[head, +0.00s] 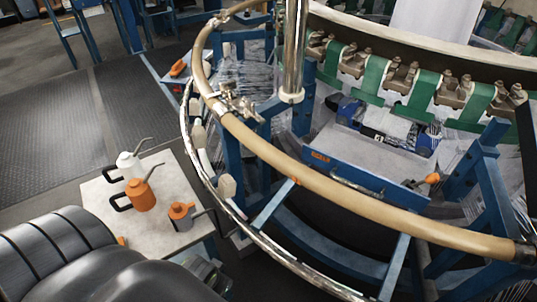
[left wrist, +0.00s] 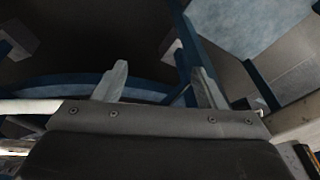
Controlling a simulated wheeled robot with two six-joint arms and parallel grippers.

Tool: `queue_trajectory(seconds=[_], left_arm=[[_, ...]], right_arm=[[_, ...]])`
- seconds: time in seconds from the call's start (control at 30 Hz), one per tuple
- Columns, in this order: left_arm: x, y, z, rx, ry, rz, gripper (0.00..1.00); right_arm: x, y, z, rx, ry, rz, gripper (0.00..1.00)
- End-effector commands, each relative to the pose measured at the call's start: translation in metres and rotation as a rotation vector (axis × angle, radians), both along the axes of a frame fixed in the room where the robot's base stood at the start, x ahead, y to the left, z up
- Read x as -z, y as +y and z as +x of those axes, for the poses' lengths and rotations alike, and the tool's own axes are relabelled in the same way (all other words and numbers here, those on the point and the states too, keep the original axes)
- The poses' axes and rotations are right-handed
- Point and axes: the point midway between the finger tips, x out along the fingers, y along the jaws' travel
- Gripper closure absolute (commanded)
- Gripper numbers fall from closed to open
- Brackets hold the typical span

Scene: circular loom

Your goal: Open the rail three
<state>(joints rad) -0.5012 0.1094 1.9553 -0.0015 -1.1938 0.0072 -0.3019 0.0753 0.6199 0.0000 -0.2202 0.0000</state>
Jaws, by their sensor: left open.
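A long tan curved rail (head: 330,185) runs around the front of the blue loom, from the top left to the right edge of the head view. A metal clamp or joint (head: 235,101) sits on it at the left, and a dark metal end fitting (head: 524,252) is at the right. A thin shiny rail (head: 262,240) curves below and outside it. I cannot tell which part is rail three. My left gripper (left wrist: 160,72) shows in the left wrist view with its two pale fingers apart and nothing between them. My right gripper is not visible.
A small table (head: 182,234) at the lower left carries a white oil can (head: 129,165), an orange can (head: 141,195) and a smaller orange-grey can (head: 181,215). A chrome post (head: 293,50) stands by the rail. Dark floor (head: 50,130) is open at left.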

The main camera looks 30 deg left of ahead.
Motion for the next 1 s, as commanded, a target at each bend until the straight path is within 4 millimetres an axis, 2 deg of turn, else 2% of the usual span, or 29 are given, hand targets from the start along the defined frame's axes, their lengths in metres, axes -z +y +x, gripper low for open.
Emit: queue_trajectory(seconds=[0.03, 0.17, 0.23, 0.3, 0.57, 0.8, 1.0], left_arm=[[-0.009, 0.0, 0.002, -0.006, -0.02, 0.005, 0.35], [-0.047, 0.003, 0.004, -0.066, -0.086, 0.021, 0.35], [-0.071, 0.01, 0.008, -0.158, -0.168, 0.03, 0.35], [-0.092, 0.02, 0.016, -0.272, -0.271, 0.029, 0.35], [-0.141, 0.048, 0.049, -0.607, -0.652, -0.081, 0.35], [-0.181, 0.06, 0.079, -0.8, -0.975, -0.324, 0.35], [-0.212, 0.058, 0.1, -0.879, -1.166, -0.619, 0.35]], right_arm=[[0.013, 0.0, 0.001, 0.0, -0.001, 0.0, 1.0], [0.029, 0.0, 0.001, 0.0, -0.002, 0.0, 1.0], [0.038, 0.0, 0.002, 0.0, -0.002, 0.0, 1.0], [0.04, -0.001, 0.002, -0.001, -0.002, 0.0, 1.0], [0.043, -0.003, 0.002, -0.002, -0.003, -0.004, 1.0], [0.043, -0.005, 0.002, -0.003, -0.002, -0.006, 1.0], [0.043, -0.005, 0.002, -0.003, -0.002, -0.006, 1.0]])
